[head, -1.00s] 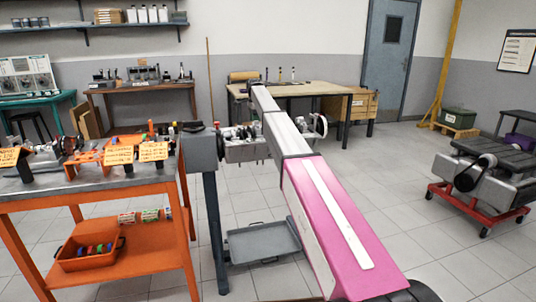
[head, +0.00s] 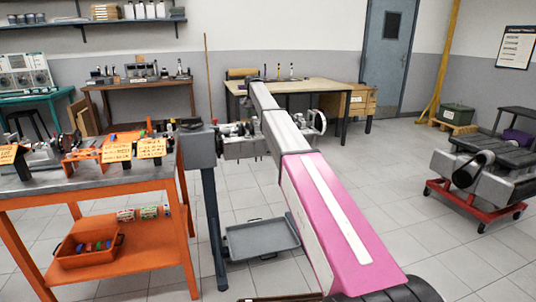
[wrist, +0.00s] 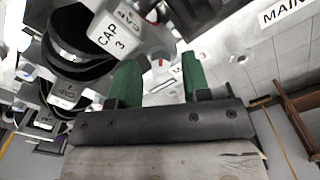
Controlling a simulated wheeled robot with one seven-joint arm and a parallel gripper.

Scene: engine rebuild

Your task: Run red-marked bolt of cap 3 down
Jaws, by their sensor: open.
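In the wrist view, the white tag reading CAP 3 (wrist: 118,27) sits on a pale bearing cap at upper left of centre. A small red mark (wrist: 160,62) shows on a pale part beside this cap, between the tips of my gripper (wrist: 160,63). The two green fingers stand apart, with nothing visibly clamped; I cannot tell whether they touch the marked part. The bolt's shank is not visible. In the head view, the engine block (head: 240,149) hangs on a grey stand, and my arm hides the gripper and the caps.
Another tagged cap (wrist: 72,90) lies lower left in the wrist view, near dark round journals. An orange table (head: 95,190) with parts and yellow cards stands left of the stand. A grey drip tray (head: 262,238) lies below the block.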

